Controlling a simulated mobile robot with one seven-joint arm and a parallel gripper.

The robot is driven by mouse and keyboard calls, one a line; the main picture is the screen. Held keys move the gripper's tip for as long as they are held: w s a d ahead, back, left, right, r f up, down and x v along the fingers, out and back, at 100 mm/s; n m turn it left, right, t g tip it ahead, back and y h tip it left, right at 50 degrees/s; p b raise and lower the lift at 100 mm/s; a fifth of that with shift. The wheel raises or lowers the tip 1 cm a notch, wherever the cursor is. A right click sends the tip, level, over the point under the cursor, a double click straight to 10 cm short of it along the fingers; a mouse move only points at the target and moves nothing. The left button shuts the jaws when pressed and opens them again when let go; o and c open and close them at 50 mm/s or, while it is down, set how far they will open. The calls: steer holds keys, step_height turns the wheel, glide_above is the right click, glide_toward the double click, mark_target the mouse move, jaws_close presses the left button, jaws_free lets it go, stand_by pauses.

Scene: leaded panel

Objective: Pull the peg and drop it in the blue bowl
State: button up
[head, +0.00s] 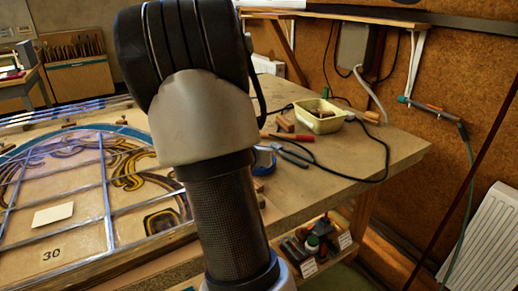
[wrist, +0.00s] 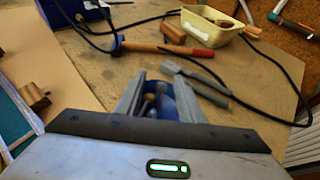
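My gripper (wrist: 159,98) shows at the bottom of the wrist view. Its two fingers are apart, with nothing seen held between them. The blue bowl (wrist: 168,91) shows between and beyond the fingers, with small grey-brown things seen against it; I cannot tell what they are. In the head view the blue bowl (head: 264,161) is partly hidden behind my arm, and my gripper is hidden. A brown wooden piece (wrist: 34,95) stands at the panel's edge, left of my gripper; I cannot tell whether it is the peg.
The leaded panel (head: 75,215) lies left on the bench. Pliers (head: 290,155), a red-handled tool (head: 292,137), a wooden block (head: 285,123) and a cream tub (head: 320,117) stand beyond the bowl. A black cable crosses the bench (head: 385,140). Its right front is mostly clear.

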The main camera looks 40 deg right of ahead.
steer(key=s+a+r+m+g+y+b, duration=0.1)
steer(key=s+a+r+m, duration=0.2)
steer(key=s+a+m, duration=0.35)
steer(key=s+a+r+m+g+y+b, duration=0.1)
steer(key=s+a+r+m, duration=0.2)
steer(key=s+a, duration=0.6)
steer(key=s+a+m+y, duration=0.2)
steer(key=a+m+y, duration=0.95)
steer(key=a, duration=1.25)
step_height(320, 180, up, 22)
steer(key=a+m+h+p, duration=0.1)
steer(key=m+h+p, duration=0.1)
steer(key=p, duration=2)
steer(key=shift+s+m+t, duration=0.15)
steer(key=shift+m+t, duration=0.15)
steer(key=shift+m, duration=0.2)
